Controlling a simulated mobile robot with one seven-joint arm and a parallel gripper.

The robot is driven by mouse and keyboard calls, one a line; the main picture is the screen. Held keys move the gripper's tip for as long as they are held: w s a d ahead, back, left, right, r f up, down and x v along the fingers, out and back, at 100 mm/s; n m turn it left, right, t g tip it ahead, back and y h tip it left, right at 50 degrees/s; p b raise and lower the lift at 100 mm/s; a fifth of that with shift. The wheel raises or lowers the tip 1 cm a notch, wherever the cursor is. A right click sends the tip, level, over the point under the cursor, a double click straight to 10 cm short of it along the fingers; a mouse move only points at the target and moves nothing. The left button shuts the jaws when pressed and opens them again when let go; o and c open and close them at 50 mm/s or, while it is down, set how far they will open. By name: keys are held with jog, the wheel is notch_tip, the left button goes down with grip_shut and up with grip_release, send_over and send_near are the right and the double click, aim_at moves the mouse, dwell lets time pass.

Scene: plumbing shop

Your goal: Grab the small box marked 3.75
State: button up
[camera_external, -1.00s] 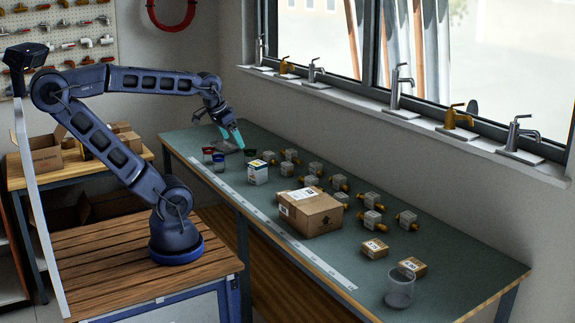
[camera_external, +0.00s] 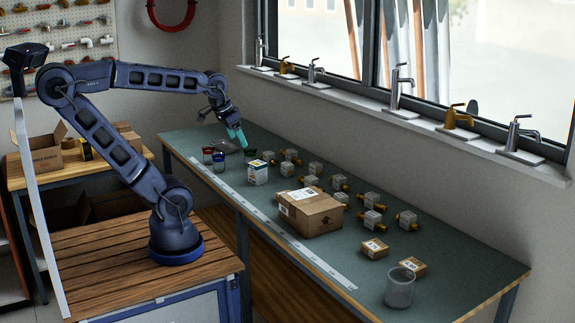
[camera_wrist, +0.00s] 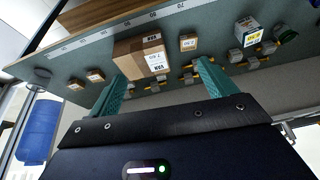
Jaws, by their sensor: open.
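The wrist view shows two small boxes at left (camera_wrist: 95,76) (camera_wrist: 76,85) and another small brown box (camera_wrist: 188,42) beside the large carton. I cannot read 3.75 on any of them, and cannot pick out that third one externally. My gripper (camera_external: 241,137), with teal fingers, is open and empty above the bench's far end, well away from the two right-hand boxes. Its spread fingers also show in the wrist view (camera_wrist: 163,85).
Several brass-ended grey fittings (camera_external: 372,220) lie along the window side.

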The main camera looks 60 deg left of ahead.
jog(key=w+d+f+m, duration=0.1)
jog(key=w+d+m, duration=0.35)
jog(key=w, duration=0.55)
jog(key=m+g+h, duration=0.5)
jog(key=m, duration=0.9)
send_near(375, 245)
jog(key=x, duration=0.8)
jog(key=shift+d+f, duration=0.2)
jog(key=shift+f, duration=0.1)
jog(key=shift+c, duration=0.4)
jog(key=c, duration=1)
